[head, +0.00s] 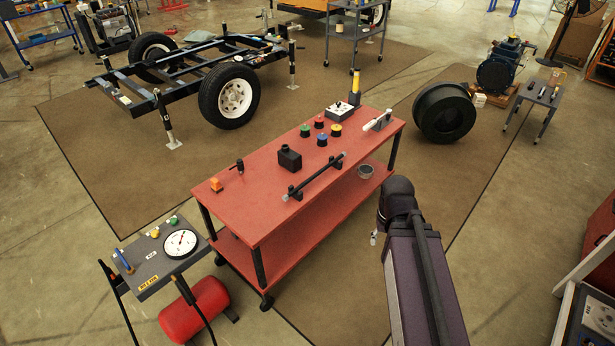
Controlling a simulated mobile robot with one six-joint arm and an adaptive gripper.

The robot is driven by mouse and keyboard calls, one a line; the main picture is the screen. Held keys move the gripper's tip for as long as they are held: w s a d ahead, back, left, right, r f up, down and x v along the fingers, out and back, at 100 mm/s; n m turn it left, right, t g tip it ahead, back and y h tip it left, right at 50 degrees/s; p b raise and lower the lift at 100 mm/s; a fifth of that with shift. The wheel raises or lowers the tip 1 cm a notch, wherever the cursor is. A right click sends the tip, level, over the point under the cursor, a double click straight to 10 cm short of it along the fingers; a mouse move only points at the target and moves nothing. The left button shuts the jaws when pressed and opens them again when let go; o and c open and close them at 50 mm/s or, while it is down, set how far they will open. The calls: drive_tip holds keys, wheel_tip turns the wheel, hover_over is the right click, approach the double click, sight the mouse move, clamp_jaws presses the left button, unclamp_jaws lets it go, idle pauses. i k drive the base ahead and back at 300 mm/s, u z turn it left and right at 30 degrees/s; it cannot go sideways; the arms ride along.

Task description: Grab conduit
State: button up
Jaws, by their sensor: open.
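A thin black bar (325,171), which looks like the conduit, lies across two small black supports near the front edge of the red table (253,207). It slants up to the right and its ends stick out past the supports. My gripper's jaws cannot be made out.
Behind the bar stand a black box (290,159) and several coloured knobs. A white-and-grey box (340,112) and yellow cylinder (355,83) are at the back. A gauge stand (181,243) is left, a large black tyre (444,112) right.

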sight(286, 197)
drive_tip(key=z, duration=0.1)
drive_tip(key=i, duration=0.95)
drive_tip(key=u, duration=0.05)
